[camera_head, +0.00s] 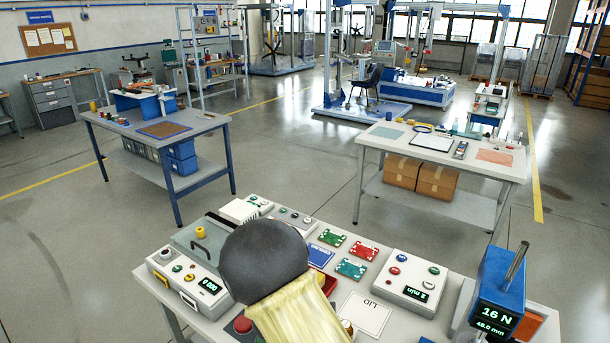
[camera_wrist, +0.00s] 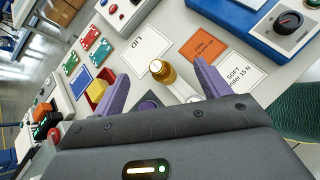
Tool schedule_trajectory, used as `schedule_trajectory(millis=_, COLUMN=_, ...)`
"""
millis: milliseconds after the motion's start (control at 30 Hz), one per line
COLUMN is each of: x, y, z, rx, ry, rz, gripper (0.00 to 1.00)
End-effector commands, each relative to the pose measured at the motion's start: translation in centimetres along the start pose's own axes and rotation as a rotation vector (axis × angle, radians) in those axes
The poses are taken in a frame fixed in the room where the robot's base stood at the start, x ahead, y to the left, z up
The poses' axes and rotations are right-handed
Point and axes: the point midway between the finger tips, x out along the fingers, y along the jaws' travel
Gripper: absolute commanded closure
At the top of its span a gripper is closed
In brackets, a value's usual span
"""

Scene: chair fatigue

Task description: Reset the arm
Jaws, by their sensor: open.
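My gripper (camera_wrist: 157,74) shows in the wrist view with its two purple fingers spread wide apart. It is open and nothing touches either finger. An amber, round-topped object (camera_wrist: 161,71) stands on the bench beyond the fingers and appears between them in the picture. My arm fills the lower middle of the head view as a dark rounded joint and a pale yellow link. It hides part of the bench, and my gripper cannot be made out there.
The grey workbench (camera_head: 447,331) below holds several button boxes, green and red boards (camera_head: 351,269), a LID card (camera_head: 364,314) and a blue force gauge (camera_head: 498,283) at right. An orange card (camera_wrist: 203,46) lies near the gripper. Two other tables stand behind, with open floor between.

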Motion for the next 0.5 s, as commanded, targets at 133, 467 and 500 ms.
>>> schedule_trajectory(millis=133, x=1.1, y=-4.1, z=1.8, rx=0.265, ry=0.109, rz=-0.177, gripper=0.24)
schedule_trajectory(millis=467, x=-0.1, y=-11.7, z=3.9, rx=0.989, ry=0.354, rz=-0.537, gripper=0.24)
schedule_trajectory(millis=500, x=-0.3, y=-12.3, z=4.0, rx=1.08, ry=0.379, rz=-0.571, gripper=0.24)
